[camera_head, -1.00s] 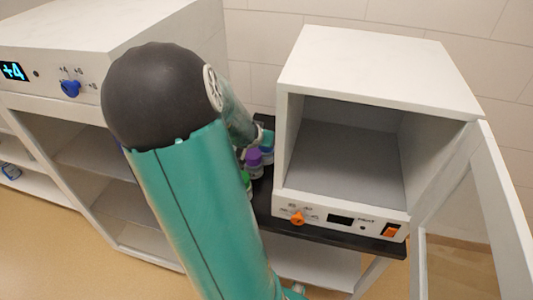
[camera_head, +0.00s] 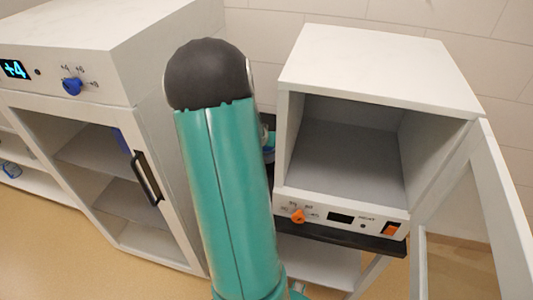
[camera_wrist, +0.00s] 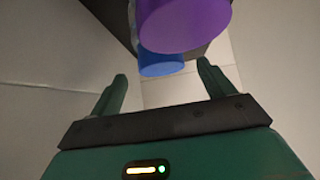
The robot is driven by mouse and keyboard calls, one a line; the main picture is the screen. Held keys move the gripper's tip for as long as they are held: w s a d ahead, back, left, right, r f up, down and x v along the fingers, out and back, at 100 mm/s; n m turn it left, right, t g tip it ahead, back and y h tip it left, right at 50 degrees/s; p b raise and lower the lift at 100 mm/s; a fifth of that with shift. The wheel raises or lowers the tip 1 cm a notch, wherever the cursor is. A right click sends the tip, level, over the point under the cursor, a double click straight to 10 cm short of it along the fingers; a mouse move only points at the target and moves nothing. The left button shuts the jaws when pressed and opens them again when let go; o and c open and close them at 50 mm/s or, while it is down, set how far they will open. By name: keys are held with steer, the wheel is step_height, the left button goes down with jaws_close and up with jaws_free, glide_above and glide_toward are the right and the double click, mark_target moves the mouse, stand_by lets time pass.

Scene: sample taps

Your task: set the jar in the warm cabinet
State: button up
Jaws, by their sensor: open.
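The warm cabinet (camera_head: 340,63) is the small white box at the right in the head view, with an orange dial (camera_head: 297,216) and an orange switch. Its door (camera_head: 478,215) stands open to the right, and the inside looks empty. My gripper (camera_wrist: 161,70) is open in the wrist view, with nothing held. A purple-topped jar (camera_wrist: 185,22) and a blue-topped jar (camera_wrist: 160,64) show ahead of the fingers, apart from them. In the head view my arm hides the gripper and most jars. Which jar the task means cannot be told.
A larger white cabinet (camera_head: 110,50) with a +4 display and blue dial stands at the left; its glass door with a dark handle (camera_head: 146,178) looks shut. A dark shelf (camera_head: 340,237) lies under the warm cabinet. Tan floor is free in front.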

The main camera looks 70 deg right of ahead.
steer(key=shift+x, duration=2.95)
steer(key=shift+w, duration=0.1)
steer(key=shift+r, duration=0.1)
steer(key=c, duration=1.6)
